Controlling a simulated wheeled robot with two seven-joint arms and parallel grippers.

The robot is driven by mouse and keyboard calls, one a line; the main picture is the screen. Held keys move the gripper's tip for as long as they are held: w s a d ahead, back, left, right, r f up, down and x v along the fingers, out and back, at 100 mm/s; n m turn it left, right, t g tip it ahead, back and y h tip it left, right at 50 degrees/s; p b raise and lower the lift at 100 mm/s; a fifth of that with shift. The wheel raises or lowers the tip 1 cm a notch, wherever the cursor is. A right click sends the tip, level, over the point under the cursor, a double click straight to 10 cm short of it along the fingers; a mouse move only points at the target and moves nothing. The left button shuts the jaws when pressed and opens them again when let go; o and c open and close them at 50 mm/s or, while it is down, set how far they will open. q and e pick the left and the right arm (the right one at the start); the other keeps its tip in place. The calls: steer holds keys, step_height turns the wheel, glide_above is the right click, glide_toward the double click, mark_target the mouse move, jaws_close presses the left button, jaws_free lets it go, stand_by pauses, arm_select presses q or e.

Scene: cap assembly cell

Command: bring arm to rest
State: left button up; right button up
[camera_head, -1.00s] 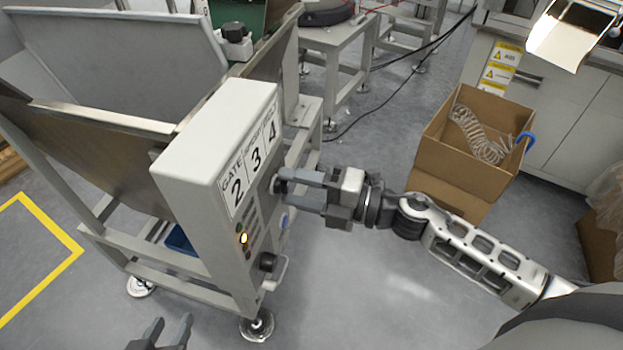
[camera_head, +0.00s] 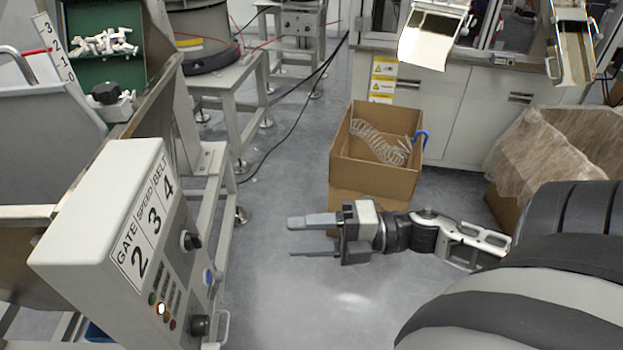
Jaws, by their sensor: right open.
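My right gripper (camera_head: 312,236) is open and empty, its two fingers pointing left over the grey floor. It is clear of the control box (camera_head: 118,225), which stands to its left with the labels GATE, SPEED and BELT and the numbers 2, 3, 4. A black knob (camera_head: 190,241) on the box's panel faces the gripper, with a gap between them. My right arm comes in from the right side. My left gripper is not in view.
An open cardboard box (camera_head: 376,160) with a clear coiled tube stands just behind my right gripper. A green tray (camera_head: 95,72) with white parts is at upper left. A plastic-covered carton (camera_head: 555,140) stands at right. Floor between control box and gripper is free.

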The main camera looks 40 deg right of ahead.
steer(key=shift+s+d, duration=0.25)
steer(key=shift+d, duration=0.1)
arm_select(q)
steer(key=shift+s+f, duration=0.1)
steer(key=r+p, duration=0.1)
steer(key=p, duration=0.1)
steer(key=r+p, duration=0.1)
steer(key=p, duration=0.2)
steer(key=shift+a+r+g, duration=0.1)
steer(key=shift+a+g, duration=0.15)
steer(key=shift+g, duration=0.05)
arm_select(e)
steer(key=s+a+f+m+h, duration=0.1)
steer(key=a+f+m+h, duration=0.3)
steer(key=m, duration=0.9)
steer(key=s+a+f+m+h, duration=0.1)
steer(key=a+f+m+h, duration=0.3)
steer(key=m, duration=0.9)
steer(key=a+h, duration=0.2)
steer(key=a, duration=0.1)
steer(key=shift+f+h, duration=0.15)
steer(key=shift+h, duration=0.15)
